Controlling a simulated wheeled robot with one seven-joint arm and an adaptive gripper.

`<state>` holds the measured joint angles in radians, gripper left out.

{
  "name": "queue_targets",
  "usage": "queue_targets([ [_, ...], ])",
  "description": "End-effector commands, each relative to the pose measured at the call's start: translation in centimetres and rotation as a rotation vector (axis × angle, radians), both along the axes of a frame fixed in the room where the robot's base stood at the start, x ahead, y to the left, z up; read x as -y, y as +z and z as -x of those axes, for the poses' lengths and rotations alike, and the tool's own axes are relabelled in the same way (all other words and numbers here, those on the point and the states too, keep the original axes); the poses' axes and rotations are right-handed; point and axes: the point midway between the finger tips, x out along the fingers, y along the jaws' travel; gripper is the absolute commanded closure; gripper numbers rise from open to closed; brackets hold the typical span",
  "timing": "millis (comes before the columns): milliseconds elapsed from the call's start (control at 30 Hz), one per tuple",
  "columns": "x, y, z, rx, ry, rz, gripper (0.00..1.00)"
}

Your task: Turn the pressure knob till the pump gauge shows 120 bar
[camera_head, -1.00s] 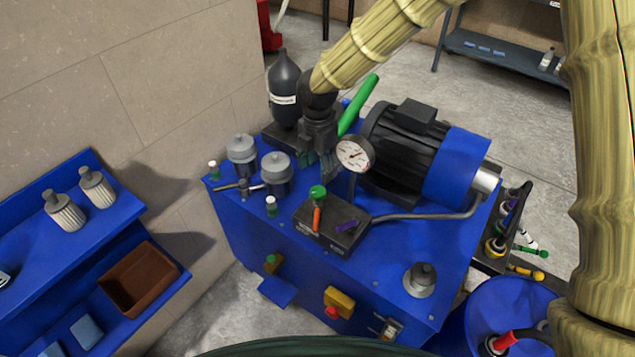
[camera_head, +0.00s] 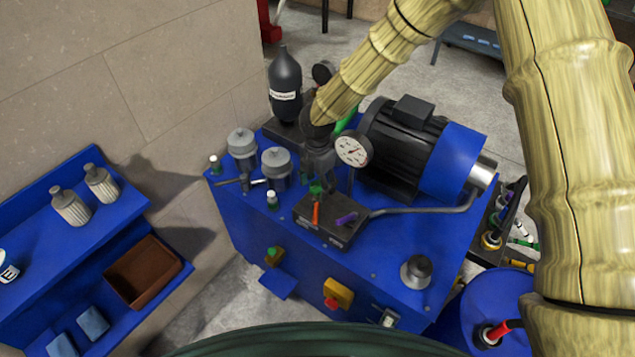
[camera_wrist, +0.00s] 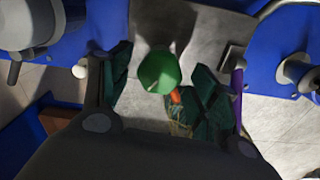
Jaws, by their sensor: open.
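The green pressure knob (camera_head: 316,190) sits on the dark valve block (camera_head: 345,222) on the blue press unit. My gripper (camera_head: 318,181) points down over the knob, and its fingers partly hide it. In the wrist view the knob (camera_wrist: 160,72) lies between the two open fingers of my gripper (camera_wrist: 163,88), with gaps on both sides. I cannot tell whether the fingertips reach down to its height. The round white pump gauge (camera_head: 352,150) stands just right of my gripper.
An orange lever (camera_head: 316,214) and a purple lever (camera_head: 346,219) stand close to the knob. Grey filter caps (camera_head: 276,163) lie left of my gripper, the black motor (camera_head: 405,150) right, and a black accumulator (camera_head: 285,80) behind. The front right of the blue top is mostly bare.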

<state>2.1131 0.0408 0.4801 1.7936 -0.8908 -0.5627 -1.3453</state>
Motion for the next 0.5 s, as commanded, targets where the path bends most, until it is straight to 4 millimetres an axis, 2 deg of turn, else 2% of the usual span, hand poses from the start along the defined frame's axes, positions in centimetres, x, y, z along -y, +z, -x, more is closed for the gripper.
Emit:
queue_targets([
  [67,0.0,-0.01,0.01,0.0,0.0,0.0,0.43],
  [300,0.0,0.0,0.01,0.0,0.0,0.0,0.85],
  [500,-0.02,0.02,0.01,0.0,-0.006,0.0,0.84],
])
